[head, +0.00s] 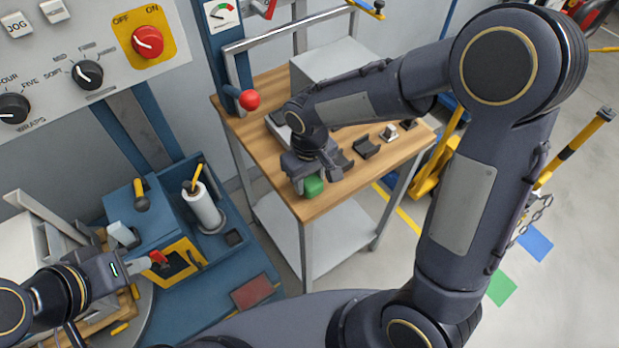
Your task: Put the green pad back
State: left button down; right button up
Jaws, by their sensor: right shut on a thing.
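The green pad (314,187) is a small rounded green block at the front corner of the wooden-topped table (300,209). My right gripper (316,176) reaches down over that corner and is shut on the green pad; the fingers hide part of it. I cannot tell whether the pad touches the tabletop.
On the table, a dark holder (366,149) and a small metal block (389,132) stand right of my right gripper. A red ball knob (250,99) sticks out at the table's back left. A white roll (202,206) stands on the blue machine (233,266).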

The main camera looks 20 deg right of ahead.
aim_at(310, 179)
jog(key=shift+f, duration=0.25)
jog(key=shift+f, duration=0.15)
jog(key=o, duration=0.9)
notch_tip(310, 179, up, 13)
jog(key=shift+s+d+m+t+y+p, duration=0.1)
jog(key=shift+s+d+m+t+y, duration=0.7)
jog(key=shift+s+d, duration=1.3)
jog(key=shift+s+d+m+t+y+p, duration=0.1)
jog(key=shift+s+d+m+t+y, duration=0.65)
jog(key=shift+s, duration=2.6)
jog(key=shift+s+d+m+t+y+p, duration=0.1)
jog(key=shift+s+d+m+t+y, duration=0.25)
jog(key=shift+s+d+m+t, duration=1.75)
